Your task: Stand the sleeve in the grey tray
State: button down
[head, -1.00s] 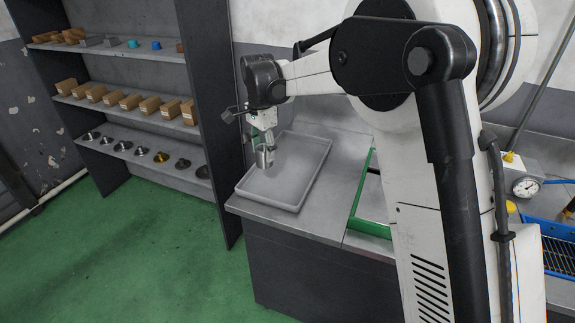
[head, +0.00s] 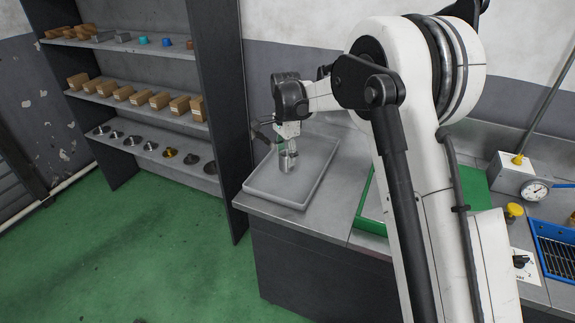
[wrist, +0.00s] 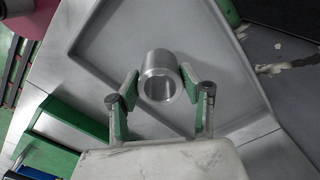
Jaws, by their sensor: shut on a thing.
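The sleeve (wrist: 155,60) is a short, hollow silver metal cylinder, between the green-padded fingers of my gripper (wrist: 160,84) in the wrist view. My gripper is shut on it from both sides. In the head view the sleeve (head: 287,161) looks upright under my gripper (head: 289,146), over the grey tray (head: 279,200). The tray is shallow with a raised rim and is otherwise empty. Its floor and rim also show in the wrist view (wrist: 110,40). I cannot tell whether the sleeve's bottom touches the tray floor.
The tray lies on a grey bench (head: 330,216), near its left end. A green-edged fixture (head: 370,222) is to its right. A pressure gauge (head: 535,190) and blue basket (head: 555,250) are farther right. A shelf (head: 150,103) with small parts stands left.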

aim_at(288, 154)
jog(key=shift+w+d+f, duration=0.15)
jog(key=shift+d+f, duration=0.05)
jog(key=shift+f, duration=1.9)
jog(key=shift+f, duration=0.15)
jog(key=c, duration=1)
grip_release()
jog(key=shift+c, duration=0.2)
notch_tip(288, 154, up, 12)
jog(key=shift+r, duration=0.25)
